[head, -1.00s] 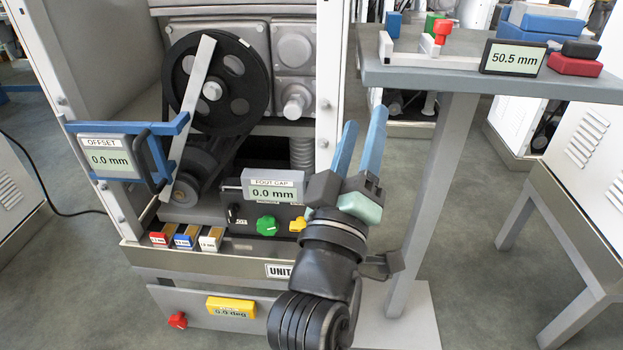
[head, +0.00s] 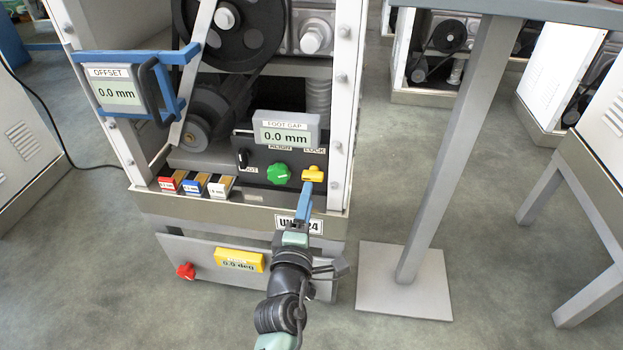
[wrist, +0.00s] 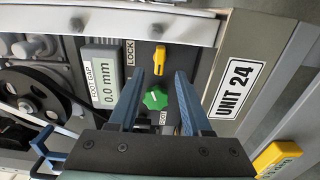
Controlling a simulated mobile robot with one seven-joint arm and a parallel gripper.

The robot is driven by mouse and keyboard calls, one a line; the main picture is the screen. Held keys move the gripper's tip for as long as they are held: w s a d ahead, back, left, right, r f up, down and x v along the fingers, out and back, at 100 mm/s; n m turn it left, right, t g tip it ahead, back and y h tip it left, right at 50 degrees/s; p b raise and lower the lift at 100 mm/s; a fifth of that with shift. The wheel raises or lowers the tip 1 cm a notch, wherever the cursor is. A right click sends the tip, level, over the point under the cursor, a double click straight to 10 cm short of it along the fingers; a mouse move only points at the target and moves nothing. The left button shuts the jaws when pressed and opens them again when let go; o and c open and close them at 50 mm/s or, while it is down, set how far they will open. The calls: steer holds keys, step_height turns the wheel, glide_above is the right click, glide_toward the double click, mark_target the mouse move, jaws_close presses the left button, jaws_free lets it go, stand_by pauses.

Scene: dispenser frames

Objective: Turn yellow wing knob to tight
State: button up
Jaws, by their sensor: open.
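The yellow wing knob (head: 313,174) sits under the LOCK label at the right end of the dark control panel. It also shows in the wrist view (wrist: 160,60), beyond my fingertips and between their lines, its wing running along the picture's height. My gripper (head: 304,194) points at the panel from below, its blue fingers just under the knob in the head view. In the wrist view my gripper (wrist: 158,82) is open, with a clear gap and nothing between the fingertips. The fingers appear apart from the knob; the exact distance is hard to tell.
A green knob (head: 279,173) is left of the yellow one, below the FOOT GAP display (head: 286,130) reading 0.0 mm. The cabinet's right post (head: 343,120) stands close beside the yellow knob. Red, blue and white blocks (head: 195,184) lie left.

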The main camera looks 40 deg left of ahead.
mark_target(312, 180)
steer(key=shift+b+x, duration=0.85)
steer(key=shift+x, duration=2.25)
steer(key=shift+c, duration=0.3)
jaws_close()
